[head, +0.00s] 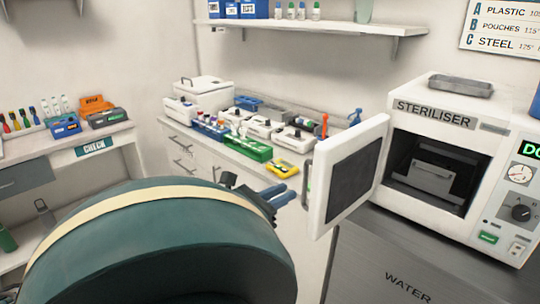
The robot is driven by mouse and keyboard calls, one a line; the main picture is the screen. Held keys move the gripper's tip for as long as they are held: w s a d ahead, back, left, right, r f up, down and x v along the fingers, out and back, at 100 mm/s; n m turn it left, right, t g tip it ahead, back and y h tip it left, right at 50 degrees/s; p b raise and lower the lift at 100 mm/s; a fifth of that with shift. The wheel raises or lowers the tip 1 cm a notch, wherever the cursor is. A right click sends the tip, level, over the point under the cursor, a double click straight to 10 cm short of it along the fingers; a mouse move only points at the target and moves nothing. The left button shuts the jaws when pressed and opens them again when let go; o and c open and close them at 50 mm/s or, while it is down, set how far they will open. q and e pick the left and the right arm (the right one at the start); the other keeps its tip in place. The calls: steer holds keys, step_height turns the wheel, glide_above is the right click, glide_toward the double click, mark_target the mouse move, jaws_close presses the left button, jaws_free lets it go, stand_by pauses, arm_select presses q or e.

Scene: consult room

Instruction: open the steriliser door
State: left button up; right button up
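The steriliser (425,150) is a white box on the metal counter at the right, with a STERILISER label above its opening. Its door (352,172) stands wide open, swung out to the left, with its dark inner panel showing. The dark chamber is exposed and holds a grey metal box (432,178). The door's handle (307,185) is at the door's free left edge. My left gripper (283,197) is just left of the handle, with its blue fingers slightly apart and nothing seen between them. It looks clear of the handle. My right gripper is out of view.
A metal tray (460,86) lies on top of the steriliser. A control panel (518,205) with dials is at its right. Behind my gripper, a back counter holds a green rack (246,148), a yellow tray (283,168) and white boxes. A wall shelf (310,28) hangs above.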

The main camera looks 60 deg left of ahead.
arm_select(q)
steer(key=shift+v, duration=1.7)
steer(key=w+d+f+m+g+h, duration=0.2)
steer(key=d+f+m+h, duration=0.1)
steer(key=d+f+m, duration=0.6)
steer(key=w+d+f+m+g+h, duration=0.2)
steer(key=d+f+m, duration=0.4)
steer(key=f+m, duration=0.45)
steer(key=d+f+m+g+h, duration=0.1)
steer(key=d+f+m, duration=0.4)
steer(key=d+m, duration=0.4)
steer(key=d+f+m+g, duration=0.2)
steer(key=d+f+m, duration=0.3)
steer(key=d+m, duration=0.4)
steer(key=m, duration=0.3)
steer(key=shift+m+g+h, duration=0.3)
steer(key=shift+m+h, duration=0.05)
steer(key=shift+h, duration=0.05)
